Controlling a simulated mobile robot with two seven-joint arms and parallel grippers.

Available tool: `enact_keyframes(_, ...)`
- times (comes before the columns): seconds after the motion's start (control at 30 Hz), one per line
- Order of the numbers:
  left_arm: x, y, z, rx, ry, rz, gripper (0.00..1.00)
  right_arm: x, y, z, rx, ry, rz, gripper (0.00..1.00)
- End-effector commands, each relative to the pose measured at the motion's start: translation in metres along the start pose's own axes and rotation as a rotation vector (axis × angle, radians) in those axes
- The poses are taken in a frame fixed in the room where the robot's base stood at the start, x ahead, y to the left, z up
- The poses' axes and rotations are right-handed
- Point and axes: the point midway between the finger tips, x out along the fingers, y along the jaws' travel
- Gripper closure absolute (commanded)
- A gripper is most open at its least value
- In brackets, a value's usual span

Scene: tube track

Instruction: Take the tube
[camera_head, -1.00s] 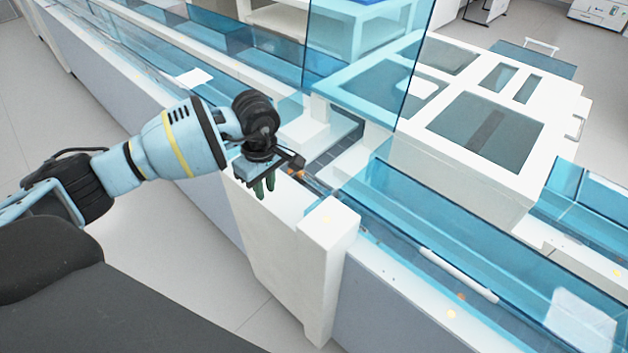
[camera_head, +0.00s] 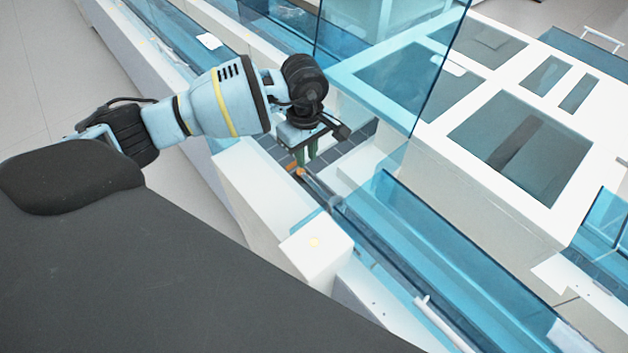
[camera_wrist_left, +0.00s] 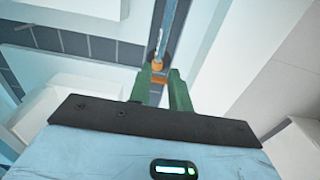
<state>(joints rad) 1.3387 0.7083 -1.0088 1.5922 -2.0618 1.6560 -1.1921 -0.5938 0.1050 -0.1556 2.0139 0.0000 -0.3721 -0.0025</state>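My left gripper (camera_head: 306,158) is over the track by the dark tiled strip, its green fingers pointing down. In the left wrist view the two green fingers (camera_wrist_left: 160,88) stand apart. A small orange piece, which looks like the tube's cap (camera_wrist_left: 158,70), shows between or just beyond the fingertips, with a thin pale part above it. In the head view the orange piece (camera_head: 292,169) is just below and left of the fingertips. I cannot tell whether the fingers touch it. The rest of the tube is hidden or too small to make out. My right gripper is not in view.
A white block (camera_head: 316,247) stands at the track's near edge, close to the gripper. Blue clear panels (camera_head: 440,240) line the track, and a tall one (camera_head: 400,75) rises behind the gripper. A white machine (camera_head: 520,120) with dark windows fills the right.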

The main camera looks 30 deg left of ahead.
Motion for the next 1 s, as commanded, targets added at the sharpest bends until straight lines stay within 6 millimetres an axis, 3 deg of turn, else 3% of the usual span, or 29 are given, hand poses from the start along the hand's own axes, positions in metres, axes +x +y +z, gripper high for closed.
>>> enact_keyframes(0.13, 0.016, -0.001, 0.0, 0.0, -0.001, -0.002, 0.81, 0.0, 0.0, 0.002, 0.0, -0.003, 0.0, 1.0)
enact_keyframes(0.43, 0.026, -0.001, 0.001, -0.001, 0.0, -0.002, 0.81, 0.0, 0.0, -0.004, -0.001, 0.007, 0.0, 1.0)
enact_keyframes(0.73, 0.065, -0.002, 0.003, -0.002, -0.001, -0.002, 0.81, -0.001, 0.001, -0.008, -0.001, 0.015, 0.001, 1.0)
enact_keyframes(1.0, 0.07, -0.002, 0.003, 0.0, 0.0, 0.0, 0.81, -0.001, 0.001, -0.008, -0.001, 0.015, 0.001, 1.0)
